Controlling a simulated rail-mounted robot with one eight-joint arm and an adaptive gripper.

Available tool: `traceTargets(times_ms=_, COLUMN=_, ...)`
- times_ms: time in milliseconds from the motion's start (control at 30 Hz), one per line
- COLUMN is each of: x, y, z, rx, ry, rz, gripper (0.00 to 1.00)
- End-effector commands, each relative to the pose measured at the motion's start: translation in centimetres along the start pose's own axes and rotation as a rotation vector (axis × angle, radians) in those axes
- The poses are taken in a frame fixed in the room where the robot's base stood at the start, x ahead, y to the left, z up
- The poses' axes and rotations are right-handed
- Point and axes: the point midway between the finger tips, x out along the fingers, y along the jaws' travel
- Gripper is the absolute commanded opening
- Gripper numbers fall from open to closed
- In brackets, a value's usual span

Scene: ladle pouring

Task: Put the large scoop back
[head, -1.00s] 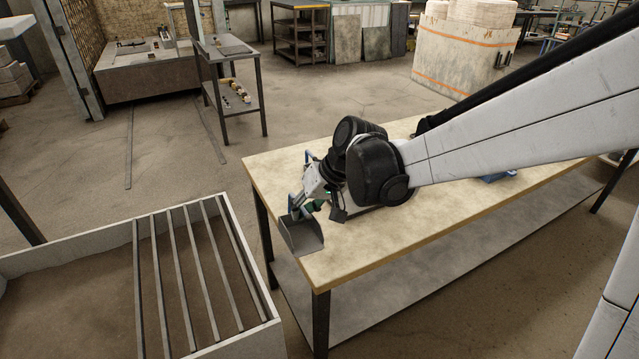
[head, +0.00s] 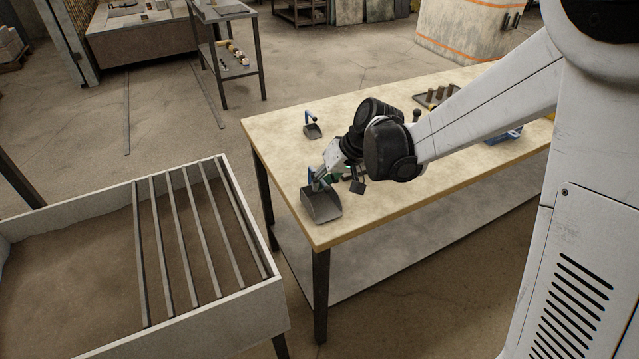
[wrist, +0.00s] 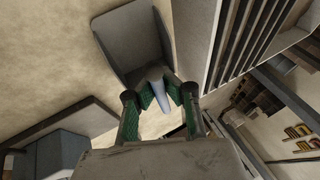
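The large scoop (head: 322,207) is a grey metal scoop with a blue handle, at the near left end of the workbench (head: 390,200). My gripper (head: 316,182) is at its handle. In the wrist view the green finger pads of my gripper (wrist: 159,95) close on the handle from both sides. The scoop's grey pan (wrist: 135,38) points away from the fingers there. The pan is at or just above the bench top; I cannot tell if it touches.
A smaller scoop (head: 312,130) with a blue handle lies farther back on the bench. A dark tray (head: 433,98) with upright pieces and a blue item (head: 503,136) stand to the right. A sand-filled bin with bars (head: 268,285) is left of the bench, across a gap.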

Motion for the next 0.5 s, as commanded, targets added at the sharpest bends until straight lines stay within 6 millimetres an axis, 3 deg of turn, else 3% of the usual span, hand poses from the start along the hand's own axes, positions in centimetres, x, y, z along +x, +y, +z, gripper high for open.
traceTargets(times_ms=167, x=0.31, y=0.13, z=0.11, rx=0.0, ry=0.0, rz=0.0, gripper=0.0)
traceTargets(times_ms=367, x=0.18, y=0.08, z=0.06, rx=0.0, ry=0.0, rz=0.0, gripper=0.24)
traceTargets(times_ms=500, x=0.18, y=0.08, z=0.06, rx=0.0, ry=0.0, rz=0.0, gripper=0.24)
